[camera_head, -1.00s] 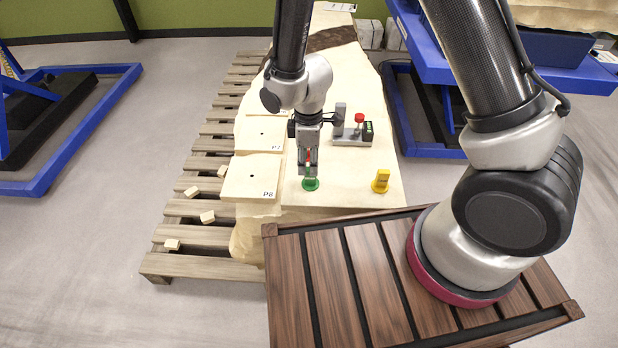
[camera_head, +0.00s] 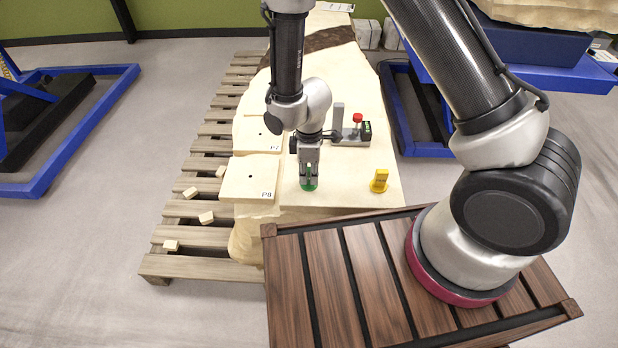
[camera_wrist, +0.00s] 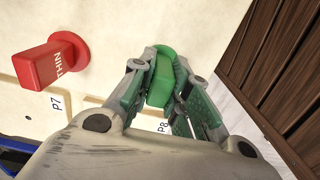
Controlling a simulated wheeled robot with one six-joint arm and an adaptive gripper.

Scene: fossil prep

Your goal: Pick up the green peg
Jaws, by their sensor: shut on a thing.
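The green peg (camera_head: 309,187) is at the front of the pale slab, just right of the plate marked P8. In the wrist view the green peg (camera_wrist: 161,80) sits between my two fingers, which close on its sides. My gripper (camera_head: 309,172) points down over it in the head view and hides most of it. My gripper (camera_wrist: 160,85) is shut on the peg in the wrist view. The peg's base seems to be at slab level; I cannot tell whether it touches.
A red peg marked THIN (camera_wrist: 38,68) stands nearby in the wrist view. A yellow peg (camera_head: 380,181) stands to the right. A device with a red knob (camera_head: 357,118) is behind. Plates P8 (camera_head: 248,179) and P7 (camera_head: 258,137) lie left. My slatted deck is in front.

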